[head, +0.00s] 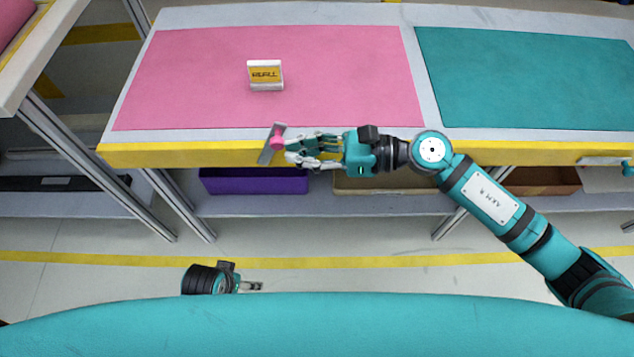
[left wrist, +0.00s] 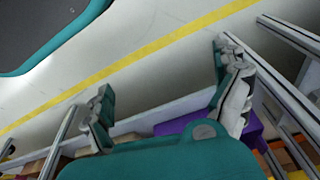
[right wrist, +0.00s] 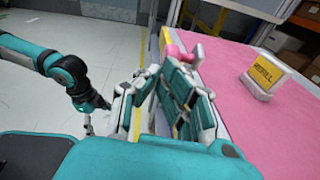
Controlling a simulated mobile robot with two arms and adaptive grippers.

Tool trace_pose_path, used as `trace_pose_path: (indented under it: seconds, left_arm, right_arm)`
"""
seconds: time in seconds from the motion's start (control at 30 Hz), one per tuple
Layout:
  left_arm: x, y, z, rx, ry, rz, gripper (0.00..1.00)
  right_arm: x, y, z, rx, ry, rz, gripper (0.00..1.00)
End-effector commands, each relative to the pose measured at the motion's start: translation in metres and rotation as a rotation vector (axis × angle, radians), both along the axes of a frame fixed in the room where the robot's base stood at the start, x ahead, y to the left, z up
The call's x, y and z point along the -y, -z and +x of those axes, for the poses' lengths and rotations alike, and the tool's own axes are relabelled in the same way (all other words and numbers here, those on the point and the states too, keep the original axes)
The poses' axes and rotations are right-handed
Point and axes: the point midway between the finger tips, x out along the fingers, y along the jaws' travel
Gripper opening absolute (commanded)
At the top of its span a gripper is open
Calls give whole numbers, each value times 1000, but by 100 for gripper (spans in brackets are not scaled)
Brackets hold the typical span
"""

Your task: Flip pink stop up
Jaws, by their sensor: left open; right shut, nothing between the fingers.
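The pink stop (head: 277,141) is a pink knob on a grey metal plate at the front edge of the pink mat's table. It also shows in the right wrist view (right wrist: 174,48), just beyond the fingertips. My right gripper (head: 290,150) is shut with nothing in it, right beside the stop on its right side. The fingers partly cover the stop, and I cannot tell whether they touch it. In the right wrist view its fingers (right wrist: 172,72) lie close together. My left gripper (head: 256,286) is low in front of the table; its spread fingers (left wrist: 163,75) are open and empty.
A white and yellow REFILL sign (head: 265,75) stands on the pink mat (head: 190,80). A teal mat (head: 530,75) lies to the right. The table has a yellow front edge (head: 200,155). A purple bin (head: 253,181) sits on the shelf below.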

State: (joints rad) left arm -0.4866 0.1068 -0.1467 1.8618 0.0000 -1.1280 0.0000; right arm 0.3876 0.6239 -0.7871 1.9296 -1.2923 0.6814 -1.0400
Motion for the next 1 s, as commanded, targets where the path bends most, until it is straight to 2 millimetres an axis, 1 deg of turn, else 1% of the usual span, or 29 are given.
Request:
trace_pose_path:
  seconds: [0.03, 0.2, 0.4, 0.5, 0.73, 1.0]
  left_arm:
    - [0, 8, -3, -10, 1, 1, 98]
    - [-1, 35, -13, -24, 4, 2, 98]
    - [-3, 60, -25, -39, 7, 4, 98]
    - [-3, 69, -30, -43, 8, 4, 98]
    - [-4, 80, -37, -48, 9, 5, 98]
    - [-5, 83, -39, -50, 10, 6, 98]
  right_arm:
    - [-3, -6, 0, 0, -1, 2, 0]
    - [-12, -12, 0, 0, -2, 1, 0]
    - [-24, -19, 0, 0, -2, 2, 0]
    - [-29, -21, 0, 0, -2, 2, 0]
    - [-35, -22, 0, 0, -1, 1, 0]
    - [-37, -22, 0, -1, 0, 1, 0]
